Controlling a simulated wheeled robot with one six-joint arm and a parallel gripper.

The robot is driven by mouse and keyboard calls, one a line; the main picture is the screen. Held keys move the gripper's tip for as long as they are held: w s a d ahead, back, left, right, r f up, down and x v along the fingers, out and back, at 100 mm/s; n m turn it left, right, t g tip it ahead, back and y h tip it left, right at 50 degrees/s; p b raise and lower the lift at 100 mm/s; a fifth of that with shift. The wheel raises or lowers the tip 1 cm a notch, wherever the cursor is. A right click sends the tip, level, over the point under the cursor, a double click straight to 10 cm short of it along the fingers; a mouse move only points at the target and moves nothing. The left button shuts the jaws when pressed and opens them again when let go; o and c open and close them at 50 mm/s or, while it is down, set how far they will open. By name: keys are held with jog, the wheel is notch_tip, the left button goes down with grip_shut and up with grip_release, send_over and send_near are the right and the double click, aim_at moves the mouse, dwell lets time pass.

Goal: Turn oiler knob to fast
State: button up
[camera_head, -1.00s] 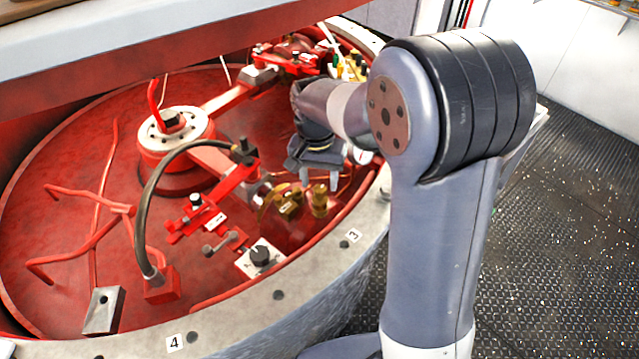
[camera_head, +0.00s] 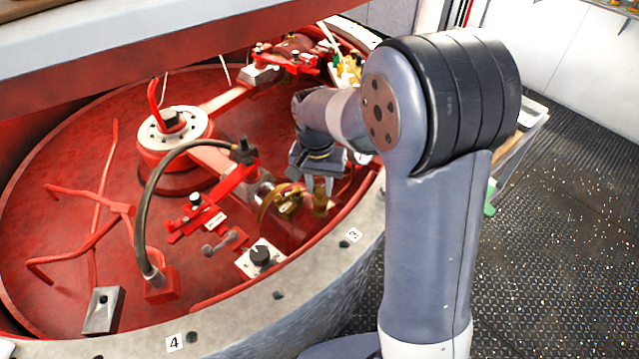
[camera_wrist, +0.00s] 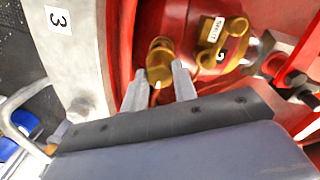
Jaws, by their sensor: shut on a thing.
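In the wrist view the brass knob (camera_wrist: 158,56) shows just beyond the fingertips. My gripper (camera_head: 318,190) reaches down over it from above, with one finger on each side. In the wrist view my gripper (camera_wrist: 159,82) is shut on the knob, and the fingers hide part of its sides. A brass fitting (camera_wrist: 225,40) with a small white label sits to the right of it; I cannot read the label surely.
A black knob on a white plate (camera_head: 260,255) sits near the front rim. A curved dark hose (camera_head: 160,185) and red linkage arms (camera_head: 205,215) lie left of my gripper. The pale rim (camera_head: 345,240) curves close on the right. The deck floor (camera_head: 560,230) is clear.

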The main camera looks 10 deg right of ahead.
jog(key=shift+c, duration=0.6)
jog(key=shift+n, duration=0.3)
jog(key=n+p, duration=0.1)
jog(key=n, duration=0.3)
jog(key=shift+n, duration=0.3)
jog(key=n, duration=0.6)
jog(key=shift+n+p, duration=0.3)
jog(key=shift+p, duration=0.05)
jog(key=n, duration=0.6)
jog(key=shift+t, duration=0.4)
jog(key=n, duration=0.6)
jog(key=shift+d+y+p, duration=0.1)
jog(key=shift+y+p, duration=0.2)
jog(key=shift+p, duration=0.05)
jog(key=o, duration=1)
